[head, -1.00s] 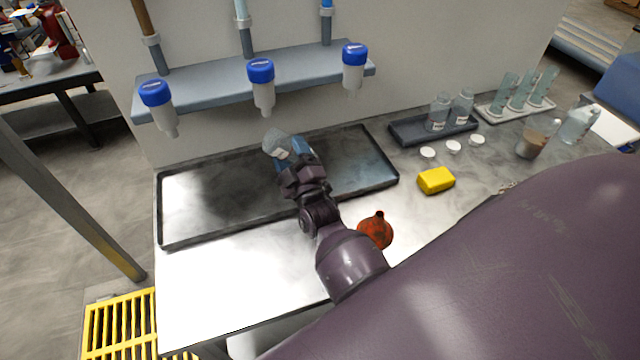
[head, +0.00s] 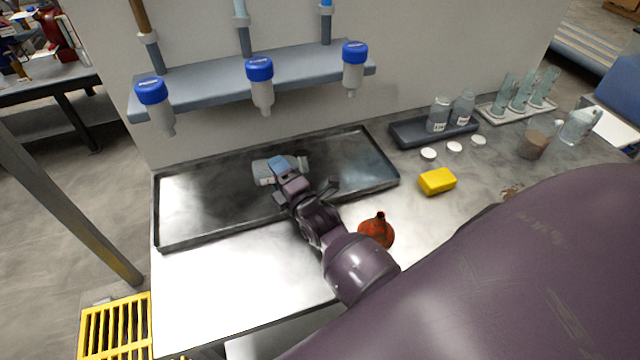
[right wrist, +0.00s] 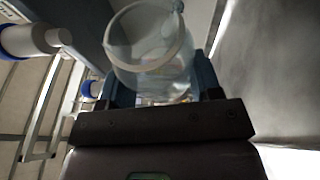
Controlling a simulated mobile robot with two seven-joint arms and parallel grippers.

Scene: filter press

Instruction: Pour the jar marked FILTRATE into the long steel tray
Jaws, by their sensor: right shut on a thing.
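The long steel tray (head: 205,215) lies along the back of the bench, its dark rim raised. My right gripper (head: 284,167) is over the tray, shut on a clear jar (head: 262,171). The jar is tipped to about level, with one end toward the left of the picture. In the right wrist view the jar (right wrist: 150,50) sits between the blue fingers (right wrist: 162,88), its round glass rim showing. Its label cannot be read, and I cannot tell whether liquid is in it or running out. My left gripper is not in view.
A shelf (head: 205,90) with several blue-capped nozzles overhangs the tray's back. To the right are a yellow sponge (head: 437,181), white caps (head: 429,153), a dark tray (head: 405,133) with two jars, and a beaker (head: 533,145). An orange funnel (head: 377,231) stands close beside my right arm.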

